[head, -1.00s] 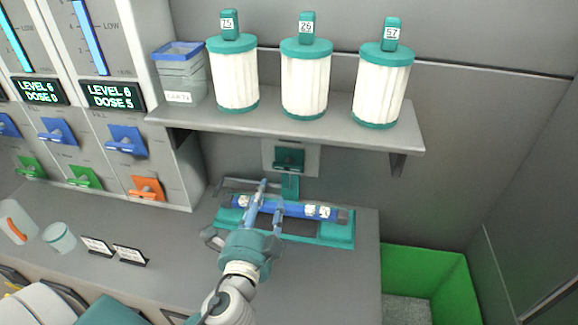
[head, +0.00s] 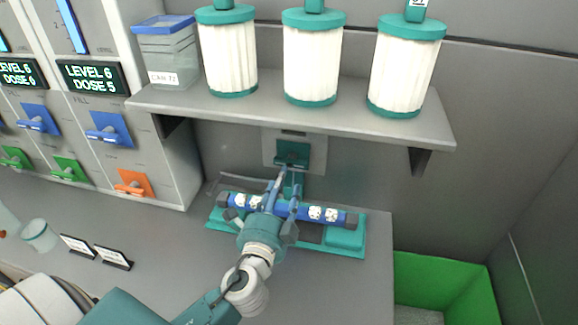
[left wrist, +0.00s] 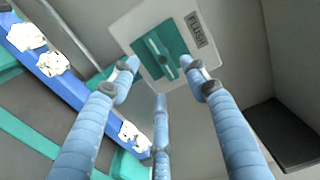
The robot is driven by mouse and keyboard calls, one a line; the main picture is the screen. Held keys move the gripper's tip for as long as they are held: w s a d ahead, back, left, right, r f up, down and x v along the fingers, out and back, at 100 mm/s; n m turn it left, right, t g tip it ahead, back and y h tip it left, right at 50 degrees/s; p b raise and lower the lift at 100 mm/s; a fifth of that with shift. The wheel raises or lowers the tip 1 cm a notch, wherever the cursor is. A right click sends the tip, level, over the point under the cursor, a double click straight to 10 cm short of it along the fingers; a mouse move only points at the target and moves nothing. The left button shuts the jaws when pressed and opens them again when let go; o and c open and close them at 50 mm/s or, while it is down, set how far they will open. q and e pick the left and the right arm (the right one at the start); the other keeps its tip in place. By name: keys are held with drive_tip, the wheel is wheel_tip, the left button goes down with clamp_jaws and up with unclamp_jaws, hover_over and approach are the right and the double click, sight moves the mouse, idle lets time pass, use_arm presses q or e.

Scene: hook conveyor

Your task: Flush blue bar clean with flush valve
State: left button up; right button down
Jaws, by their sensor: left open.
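The blue bar (head: 332,215) lies across a teal cradle (head: 345,240) on the grey counter. Several white patches show on it; it also shows at the left of the left wrist view (left wrist: 75,88). The teal flush valve (head: 291,154) sits on a grey wall plate behind the bar, below the shelf. In the left wrist view the valve handle (left wrist: 160,55) is ahead, beside a FLUSH label. My left gripper (head: 285,182) is open and empty, its fingers above the bar and pointing at the valve. In the left wrist view its fingers (left wrist: 160,78) spread on both sides below the handle. My right gripper is not in view.
A grey shelf (head: 385,127) with several white filter canisters (head: 312,65) and a clear bin (head: 166,55) overhangs the valve. Dispenser levers stand at left. A green bin (head: 450,285) is at the right.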

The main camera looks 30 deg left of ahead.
sight(290, 167)
use_arm(q)
drive_tip(key=p+x, duration=0.1)
drive_tip(key=x, duration=0.6)
drive_tip(key=shift+f, duration=0.1)
clamp_jaws()
